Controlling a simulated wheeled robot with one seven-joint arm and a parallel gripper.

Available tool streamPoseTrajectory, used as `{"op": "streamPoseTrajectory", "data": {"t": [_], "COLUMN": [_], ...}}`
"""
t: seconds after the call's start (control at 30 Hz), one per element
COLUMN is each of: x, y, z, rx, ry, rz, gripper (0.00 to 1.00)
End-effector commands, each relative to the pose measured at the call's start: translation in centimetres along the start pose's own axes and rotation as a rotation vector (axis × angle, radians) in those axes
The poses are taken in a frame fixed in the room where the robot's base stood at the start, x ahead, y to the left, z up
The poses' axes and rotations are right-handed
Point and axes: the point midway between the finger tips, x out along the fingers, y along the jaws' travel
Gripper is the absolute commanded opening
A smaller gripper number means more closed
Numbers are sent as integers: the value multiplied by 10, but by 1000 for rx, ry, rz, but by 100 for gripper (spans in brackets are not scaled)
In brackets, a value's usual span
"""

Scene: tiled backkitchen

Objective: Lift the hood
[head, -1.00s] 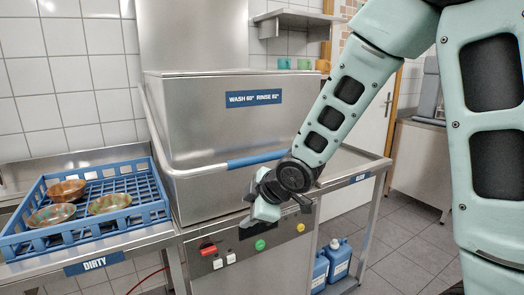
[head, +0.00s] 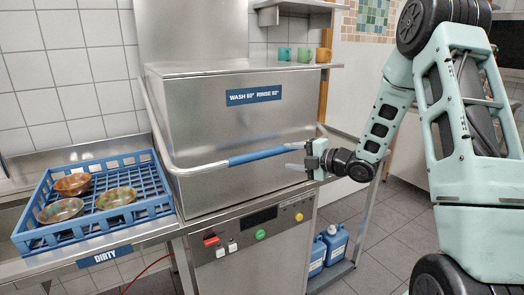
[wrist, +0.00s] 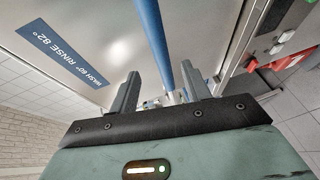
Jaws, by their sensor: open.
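The dishwasher's steel hood (head: 235,115) is down over the machine, with a "WASH 60° RINSE 82°" label. Its blue-sleeved handle bar (head: 262,156) runs across the hood's lower front. My gripper (head: 294,157) is open near the right end of the blue sleeve, with its fingers pointing left. In the wrist view the blue bar (wrist: 152,38) runs down towards the space between the two open fingers (wrist: 162,95). I cannot tell whether the fingers touch the bar.
A blue rack (head: 100,228) with three bowls stands on the dirty-side table at left. The control panel (head: 250,240) is below the hood. Blue canisters (head: 335,243) are under the right table.

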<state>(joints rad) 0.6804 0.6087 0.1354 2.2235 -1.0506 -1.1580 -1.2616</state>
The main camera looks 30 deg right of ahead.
Motion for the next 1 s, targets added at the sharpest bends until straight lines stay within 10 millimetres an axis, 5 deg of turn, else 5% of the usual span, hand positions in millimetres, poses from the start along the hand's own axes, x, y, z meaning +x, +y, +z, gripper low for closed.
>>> {"op": "streamPoseTrajectory", "data": {"t": [0.5, 1.0], "x": [100, 120], "y": [2, 0], "z": [-1, 0], "rx": [3, 1], "ry": [1, 0], "rz": [-1, -1], "gripper": [48, 48]}}
